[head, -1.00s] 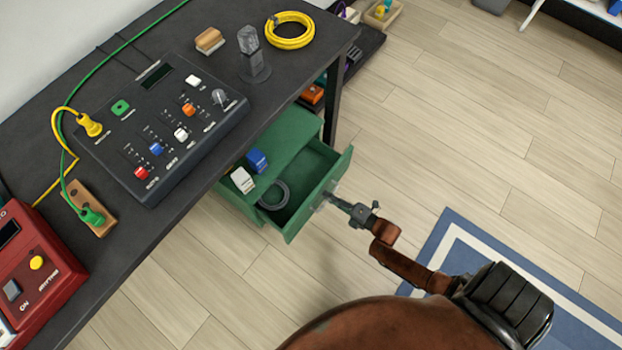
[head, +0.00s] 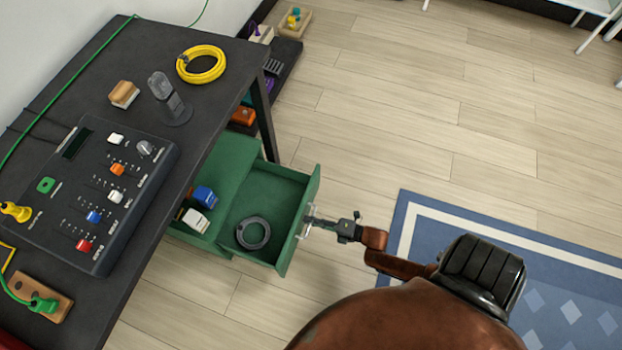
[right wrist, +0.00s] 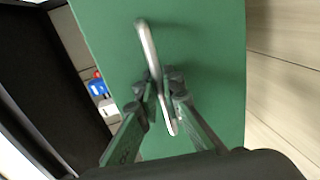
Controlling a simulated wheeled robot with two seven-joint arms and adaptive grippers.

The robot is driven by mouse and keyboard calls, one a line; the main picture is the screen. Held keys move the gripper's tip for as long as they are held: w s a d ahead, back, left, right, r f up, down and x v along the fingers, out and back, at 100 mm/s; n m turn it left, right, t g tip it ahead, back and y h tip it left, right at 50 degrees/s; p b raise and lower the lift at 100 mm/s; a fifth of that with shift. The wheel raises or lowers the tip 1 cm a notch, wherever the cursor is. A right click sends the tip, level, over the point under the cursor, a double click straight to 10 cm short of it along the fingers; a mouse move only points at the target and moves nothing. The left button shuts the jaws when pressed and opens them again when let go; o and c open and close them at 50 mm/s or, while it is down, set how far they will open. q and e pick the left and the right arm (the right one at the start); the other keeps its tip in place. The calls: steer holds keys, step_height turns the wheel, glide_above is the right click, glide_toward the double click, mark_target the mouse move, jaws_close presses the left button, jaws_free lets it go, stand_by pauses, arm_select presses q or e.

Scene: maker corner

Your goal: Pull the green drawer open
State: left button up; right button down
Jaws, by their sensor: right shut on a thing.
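The green drawer (head: 299,225) stands pulled out from its green cabinet (head: 222,157) under the dark table. A grey coiled cable (head: 253,233) lies inside it. My right gripper (head: 311,222) is at the drawer's front, shut on its metal handle. In the right wrist view, the gripper's fingers (right wrist: 162,95) close around the silver handle (right wrist: 148,50) in front of the green drawer front (right wrist: 215,70). My left gripper is not in view.
The dark table (head: 215,112) holds a control panel (head: 130,190), a yellow cable coil (head: 201,64), a clear-topped grey stand (head: 168,98) and a wooden block (head: 123,94). Blue (head: 204,196) and white (head: 195,220) items lie beside the drawer's inner end. Floor to the right is open, with a blue rug (head: 420,215).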

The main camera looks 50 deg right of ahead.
steer(key=c, duration=2.3)
jaws_free()
steer(key=shift+c, duration=0.2)
steer(key=v, duration=1.2)
steer(key=shift+s, duration=0.1)
